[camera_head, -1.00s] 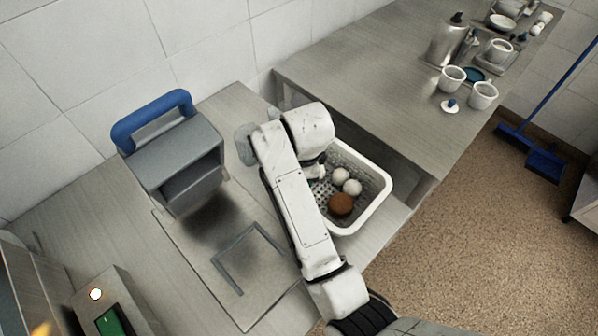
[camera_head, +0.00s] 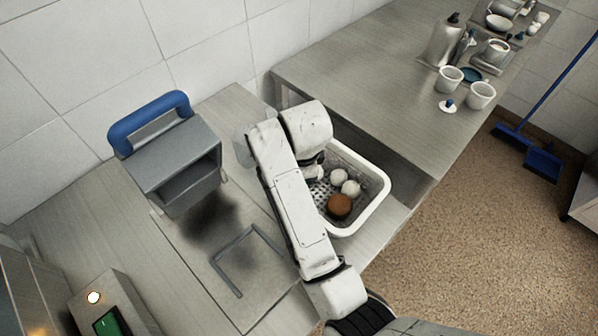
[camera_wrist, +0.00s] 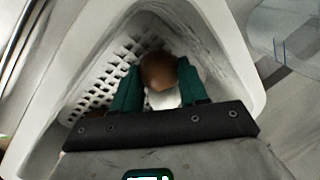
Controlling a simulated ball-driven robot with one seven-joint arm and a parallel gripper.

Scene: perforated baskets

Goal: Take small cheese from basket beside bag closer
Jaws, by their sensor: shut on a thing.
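The white perforated basket (camera_head: 377,205) stands to the right of a grey machine with a blue handle (camera_head: 150,125), which looks like the bag closer. Two white balls (camera_head: 344,182) and a brown round piece (camera_head: 339,206) lie in the basket. In the head view my arm hides my gripper. In the wrist view my gripper (camera_wrist: 158,78) has its green fingers inside the basket (camera_wrist: 232,50), shut on a small brown round piece (camera_wrist: 158,70), apparently the small cheese. A white round thing (camera_wrist: 163,98) shows beside it, between the fingers, partly covered.
A clear, see-through thing (camera_head: 242,148) stands left of my arm. A metal frame (camera_head: 245,262) lies in front of the machine. A higher steel counter (camera_head: 370,85) behind the basket holds white cups (camera_head: 480,95). A box with a green switch (camera_head: 107,322) is at lower left.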

